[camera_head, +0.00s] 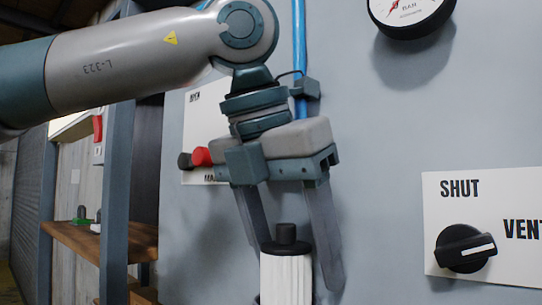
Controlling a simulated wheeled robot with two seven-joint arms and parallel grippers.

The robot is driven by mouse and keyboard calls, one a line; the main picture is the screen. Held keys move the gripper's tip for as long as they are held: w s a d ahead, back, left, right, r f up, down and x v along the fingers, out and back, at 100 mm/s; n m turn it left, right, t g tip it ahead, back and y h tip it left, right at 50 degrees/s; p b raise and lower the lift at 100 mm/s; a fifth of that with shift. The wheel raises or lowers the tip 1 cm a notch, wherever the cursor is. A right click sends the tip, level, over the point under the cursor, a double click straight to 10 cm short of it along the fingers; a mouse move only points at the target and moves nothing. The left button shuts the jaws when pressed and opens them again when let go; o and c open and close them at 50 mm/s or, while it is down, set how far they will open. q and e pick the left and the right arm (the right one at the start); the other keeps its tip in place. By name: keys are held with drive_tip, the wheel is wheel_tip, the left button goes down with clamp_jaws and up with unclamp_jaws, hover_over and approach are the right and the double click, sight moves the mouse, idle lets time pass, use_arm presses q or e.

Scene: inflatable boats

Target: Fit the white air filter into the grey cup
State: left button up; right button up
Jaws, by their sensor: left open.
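The white air filter (287,281) is a ribbed white cylinder with a black cap and knob on top. It stands upright at the bottom centre of the head view, and its lower part is cut off by the frame edge. My left gripper (291,270) points down over it from above. Its two dark fingers are spread, one on each side of the filter, and a gap shows beside the right finger. The grey cup is not visible. My right gripper is not in view.
A grey panel stands behind the gripper. It carries a gauge (408,12), a black knob (466,248) on a "SHUT/VENT" plate (510,195), a red-and-black knob (201,157), and a blue pipe (299,45). A wooden shelf (130,240) is at left.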

use_arm(q)
drive_tip(key=b+v, duration=0.3)
drive_tip(key=v, duration=0.7)
drive_tip(key=shift+s+r, duration=0.1)
drive_tip(key=shift+r, duration=0.2)
drive_tip(key=shift+s+a+r, duration=0.15)
drive_tip(key=shift+s+r, duration=0.05)
drive_tip(key=shift+r, duration=0.45)
